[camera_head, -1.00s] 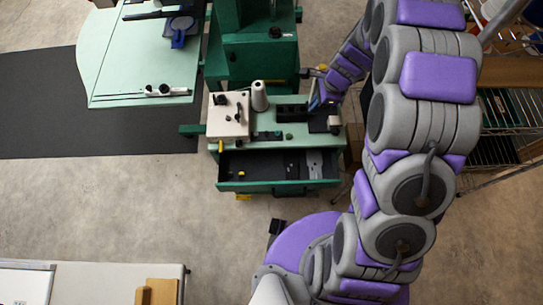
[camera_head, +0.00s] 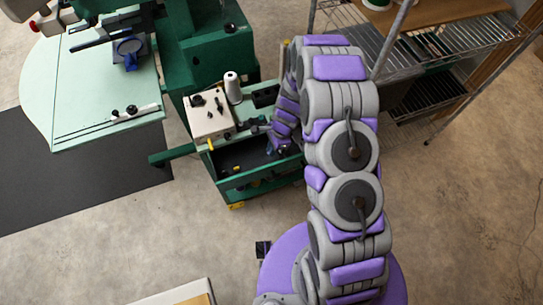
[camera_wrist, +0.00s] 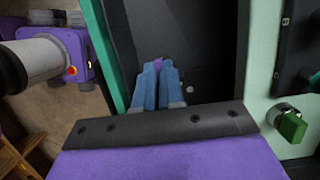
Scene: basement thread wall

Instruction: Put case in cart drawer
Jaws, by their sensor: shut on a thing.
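The cart drawer (camera_head: 262,172) is pulled open under the green cart top, with a dark inside. In the wrist view its green rim (camera_wrist: 106,50) runs along the left. My gripper (camera_wrist: 158,68) has its blue fingers close together, pointing into the drawer's dark inside. In the head view my arm's end is at the drawer's right side, and the fingertips are too small to make out.
A cream box with black knobs (camera_head: 208,113) and a white thread cone (camera_head: 232,88) stand on the cart top. A green machine (camera_head: 215,55) stands behind, with a pale table (camera_head: 95,100) at left. A wire shelf (camera_head: 425,60) stands at right.

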